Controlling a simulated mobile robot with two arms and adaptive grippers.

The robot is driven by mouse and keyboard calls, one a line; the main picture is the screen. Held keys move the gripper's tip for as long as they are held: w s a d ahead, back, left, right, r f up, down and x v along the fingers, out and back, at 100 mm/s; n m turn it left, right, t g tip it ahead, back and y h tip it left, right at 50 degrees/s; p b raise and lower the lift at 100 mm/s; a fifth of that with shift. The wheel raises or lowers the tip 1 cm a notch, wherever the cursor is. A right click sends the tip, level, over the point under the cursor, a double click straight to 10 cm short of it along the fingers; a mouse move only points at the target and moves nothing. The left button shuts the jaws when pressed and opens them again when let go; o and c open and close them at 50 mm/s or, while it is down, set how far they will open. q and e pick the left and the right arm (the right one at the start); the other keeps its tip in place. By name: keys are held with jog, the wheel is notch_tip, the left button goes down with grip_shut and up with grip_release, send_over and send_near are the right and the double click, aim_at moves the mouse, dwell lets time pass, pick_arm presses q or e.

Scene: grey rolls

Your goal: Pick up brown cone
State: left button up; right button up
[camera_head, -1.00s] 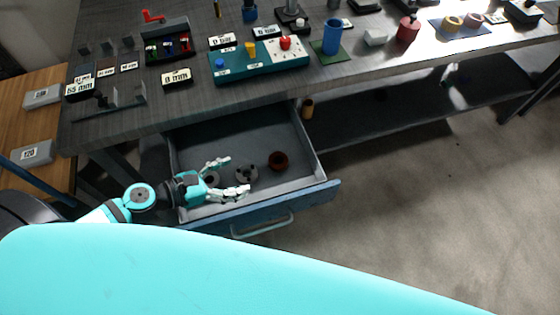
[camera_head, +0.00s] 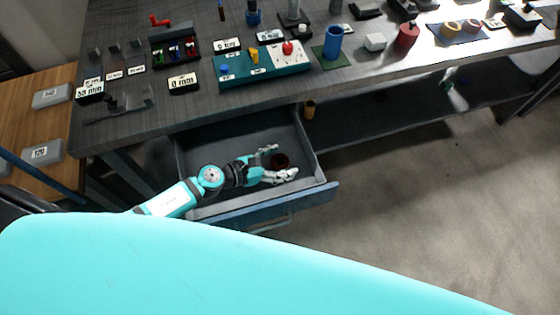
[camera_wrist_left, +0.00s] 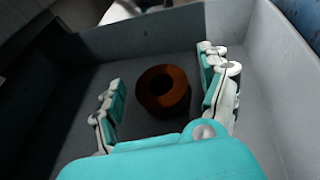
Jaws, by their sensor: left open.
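The brown cone (camera_head: 281,161) sits on the floor of the open drawer (camera_head: 322,191), near its right side. From above, in the left wrist view, the cone (camera_wrist_left: 163,90) looks like a reddish-brown ring with a dark hole. My left gripper (camera_head: 283,161) is inside the drawer, with its fingers pointing right toward the cone. In the wrist view the left gripper (camera_wrist_left: 168,93) is open, one finger on each side of the cone, with gaps between fingers and cone. The gripper partly hides the cone in the head view. My right gripper does not show.
The drawer's walls (camera_wrist_left: 270,60) rise around the gripper. The workbench (camera_head: 200,95) above holds several labelled blocks, a teal board (camera_head: 235,82) and a blue cylinder (camera_head: 333,42). Open floor lies at right.

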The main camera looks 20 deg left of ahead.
pick_arm(q)
jog(key=shift+w+d+f, duration=0.1)
jog(key=shift+w+d, duration=0.05)
jog(key=shift+w, duration=0.05)
jog(key=c, duration=1.5)
notch_tip(320, 180, up, 10)
jog(key=p, duration=0.7)
